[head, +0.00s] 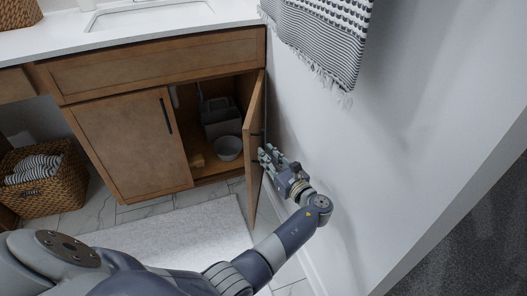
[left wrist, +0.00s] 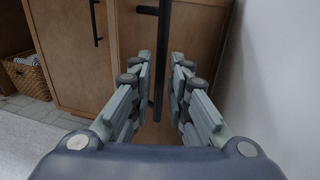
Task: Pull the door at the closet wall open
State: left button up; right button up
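The right cabinet door (head: 253,150) of the wooden vanity stands swung well open, nearly edge-on in the head view, beside the white wall. Its front (left wrist: 195,45) and black bar handle (left wrist: 162,70) show in the left wrist view. My left gripper (head: 264,156) is at the outer face of this door, between door and wall. In the left wrist view my left gripper (left wrist: 161,62) has its fingers apart, one on each side of the handle, with visible gaps. The lower part of the handle lies between the fingers. My right gripper is not in view.
The closed left door (head: 133,142) has its own black handle. Inside the open cabinet are a bowl (head: 228,148) and a grey bin (head: 221,117). The wall (head: 400,120) with a hanging towel (head: 325,35) is close on the right. A rug (head: 190,235) and wicker basket (head: 45,190) are on the floor.

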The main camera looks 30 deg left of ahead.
pick_arm(q)
jog(key=shift+v, duration=2.25)
